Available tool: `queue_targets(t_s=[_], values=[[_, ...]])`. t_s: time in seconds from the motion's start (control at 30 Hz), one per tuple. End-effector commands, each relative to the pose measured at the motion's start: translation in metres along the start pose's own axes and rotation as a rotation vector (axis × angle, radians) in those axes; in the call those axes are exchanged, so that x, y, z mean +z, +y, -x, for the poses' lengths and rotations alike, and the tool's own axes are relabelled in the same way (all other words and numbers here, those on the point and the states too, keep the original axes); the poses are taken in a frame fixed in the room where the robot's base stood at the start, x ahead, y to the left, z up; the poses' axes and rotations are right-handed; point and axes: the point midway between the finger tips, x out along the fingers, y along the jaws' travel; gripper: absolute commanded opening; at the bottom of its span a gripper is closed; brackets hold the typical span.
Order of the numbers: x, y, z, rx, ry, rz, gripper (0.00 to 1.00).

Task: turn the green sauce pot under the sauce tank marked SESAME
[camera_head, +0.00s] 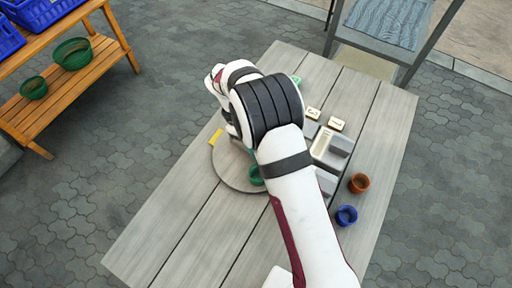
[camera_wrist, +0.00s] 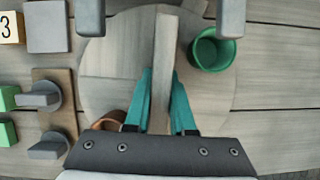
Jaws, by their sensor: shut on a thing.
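A round wooden turntable (camera_wrist: 110,85) lies on the table and also shows in the head view (camera_head: 231,180). A raised wooden bar (camera_wrist: 164,40) crosses it. My gripper (camera_wrist: 161,78) has its teal fingers on both sides of this bar and is shut on it. The green sauce pot (camera_wrist: 212,50) stands upright on the disc, right of the bar in the wrist view. In the head view the green pot (camera_head: 256,176) is partly behind my arm. A brown pot (camera_wrist: 108,122) is partly hidden by the gripper body. I cannot read a SESAME mark.
Small signs (camera_head: 313,113) and a grey tray (camera_head: 330,147) stand right of my arm. A brown pot (camera_head: 358,183) and a blue pot (camera_head: 346,215) sit near the table's right side. Grey levers (camera_wrist: 40,97) lie left of the disc. The table's front left is clear.

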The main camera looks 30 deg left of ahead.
Motion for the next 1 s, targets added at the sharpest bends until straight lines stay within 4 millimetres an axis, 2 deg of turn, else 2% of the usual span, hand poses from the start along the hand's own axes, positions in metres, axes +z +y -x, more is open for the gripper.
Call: queue_targets(t_s=[0.43,1.0], values=[[-0.0014,0.0024,0.0017,0.062,0.005,0.143,0.0],[-0.0018,0.0029,0.0018,0.081,0.005,0.185,0.0]])
